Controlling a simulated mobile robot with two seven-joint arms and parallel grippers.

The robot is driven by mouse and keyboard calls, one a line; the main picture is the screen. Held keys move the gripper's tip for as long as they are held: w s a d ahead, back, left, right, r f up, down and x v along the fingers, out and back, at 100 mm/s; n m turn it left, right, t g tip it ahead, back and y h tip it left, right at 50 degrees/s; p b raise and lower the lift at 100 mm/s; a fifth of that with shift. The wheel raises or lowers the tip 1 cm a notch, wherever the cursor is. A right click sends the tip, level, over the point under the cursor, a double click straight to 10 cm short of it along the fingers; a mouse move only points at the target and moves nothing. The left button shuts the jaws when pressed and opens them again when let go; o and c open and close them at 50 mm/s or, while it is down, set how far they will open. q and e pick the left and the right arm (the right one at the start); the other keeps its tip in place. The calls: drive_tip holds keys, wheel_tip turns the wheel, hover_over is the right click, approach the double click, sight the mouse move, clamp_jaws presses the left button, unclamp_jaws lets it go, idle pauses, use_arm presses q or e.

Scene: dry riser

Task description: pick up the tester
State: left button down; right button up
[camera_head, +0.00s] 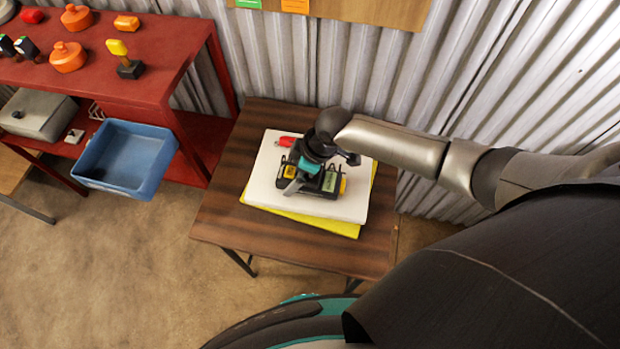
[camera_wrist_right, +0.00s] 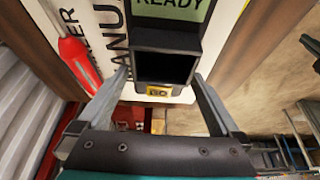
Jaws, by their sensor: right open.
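The tester (camera_head: 329,182) is a dark device with a green display. It lies on a white manual on the small wooden table. In the right wrist view the tester (camera_wrist_right: 168,37) shows its display reading "READY", a black recess below it and a yellow part at the near end. My right gripper (camera_head: 298,180) is low over the tester and partly hides it in the head view. In the wrist view my right gripper (camera_wrist_right: 161,78) is open, one finger on each side of the tester's near end. I cannot tell whether the fingers touch it. My left gripper is not in view.
The white manual (camera_head: 263,187) lies on a yellow book (camera_head: 340,229) on the wooden table (camera_head: 217,211). A red-handled tool (camera_wrist_right: 77,58) lies beside the tester. A red shelf (camera_head: 165,50) with a blue bin (camera_head: 125,160) stands left. A corrugated wall (camera_head: 350,70) is behind.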

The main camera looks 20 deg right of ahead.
drive_tip(key=c, duration=1.4)
drive_tip(key=shift+c, duration=0.4)
drive_tip(key=shift+r, duration=0.2)
